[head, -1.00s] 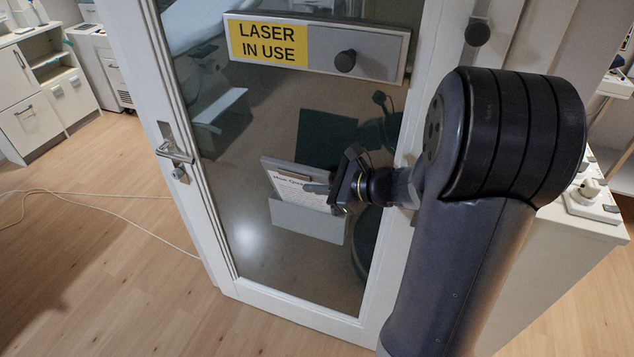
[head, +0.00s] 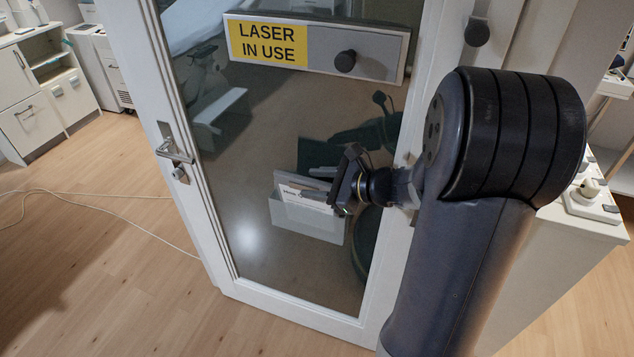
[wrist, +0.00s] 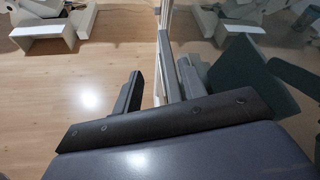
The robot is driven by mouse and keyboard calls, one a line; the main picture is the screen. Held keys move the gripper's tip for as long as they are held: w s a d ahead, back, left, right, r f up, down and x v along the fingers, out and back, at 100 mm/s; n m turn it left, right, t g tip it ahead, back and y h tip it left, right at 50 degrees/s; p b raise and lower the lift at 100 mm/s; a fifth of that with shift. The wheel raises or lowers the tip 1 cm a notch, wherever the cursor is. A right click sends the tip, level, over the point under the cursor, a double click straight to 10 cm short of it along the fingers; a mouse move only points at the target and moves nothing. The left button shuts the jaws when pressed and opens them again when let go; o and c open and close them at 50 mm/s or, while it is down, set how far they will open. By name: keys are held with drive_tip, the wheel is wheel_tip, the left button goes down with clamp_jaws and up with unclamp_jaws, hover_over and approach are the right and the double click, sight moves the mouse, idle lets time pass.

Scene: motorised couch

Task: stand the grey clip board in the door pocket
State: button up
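The grey clip board (head: 292,181), with a white printed sheet on it, stands in the door pocket (head: 303,219). Only its top part shows above the pocket's front; the rest is hidden. The pale grey pocket is fixed to the glass of the white door (head: 212,240). My gripper (head: 334,188) is at the right end of the clip board, just above the pocket. In the wrist view, its two fingers (wrist: 160,88) are apart, and it looks open. I cannot tell whether a finger still touches the board.
A "LASER IN USE" sign (head: 315,47) with a dark knob is on the door above the pocket. A lever handle (head: 175,152) juts out on the left. A white cable (head: 100,196) lies on the floor. A white counter (head: 570,222) stands right.

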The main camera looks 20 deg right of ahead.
drive_tip(key=v, duration=1)
drive_tip(key=shift+s+d+r+b, duration=0.2)
drive_tip(key=shift+s+d+b, duration=0.05)
drive_tip(key=shift+b, duration=0.1)
idle(0.4)
drive_tip(key=x, duration=0.3)
drive_tip(key=p+x, duration=0.1)
drive_tip(key=x, duration=0.6)
drive_tip(key=shift+w+a+r, duration=0.15)
drive_tip(key=shift+w+a, duration=0.15)
drive_tip(key=shift+a, duration=0.05)
drive_tip(key=shift+r+p, duration=0.8)
drive_tip(key=shift+p, duration=0.15)
drive_tip(key=shift+s+d, duration=0.1)
